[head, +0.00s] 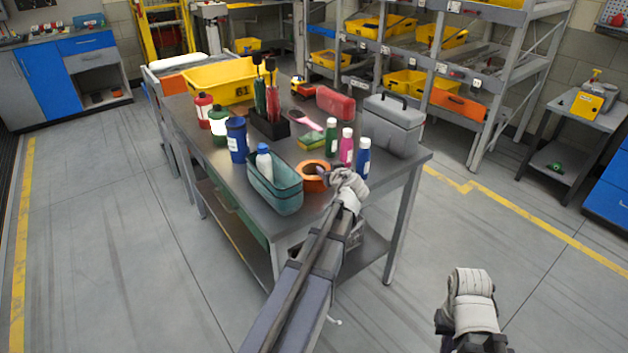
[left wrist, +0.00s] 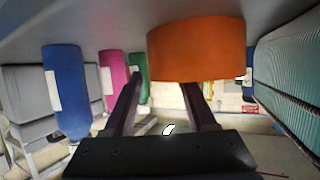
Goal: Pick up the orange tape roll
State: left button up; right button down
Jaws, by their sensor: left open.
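The orange tape roll (head: 311,183) stands near the front edge of the grey table, with its hole facing up in the head view. My left gripper (head: 326,174) is right at its right side, largely hidden behind my own white wrist. In the left wrist view the tape roll (left wrist: 197,50) is large, just past the fingertips. There the left gripper (left wrist: 164,84) has its two fingers apart with nothing held; I cannot tell whether a finger touches the roll. Part of my right arm shows at the lower right of the head view, but its fingers do not show.
A teal bin (head: 275,195) with a white-blue bottle stands close left of the roll. A blue bottle (head: 363,158), a pink bottle (head: 346,147) and a green bottle (head: 331,138) stand behind it. A grey toolbox (head: 392,127) is at the right. The floor right of the table is clear.

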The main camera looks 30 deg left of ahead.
pick_arm(q)
jog(key=shift+w, duration=0.1)
jog(key=shift+c, duration=0.3)
grip_shut()
dwell(0.4)
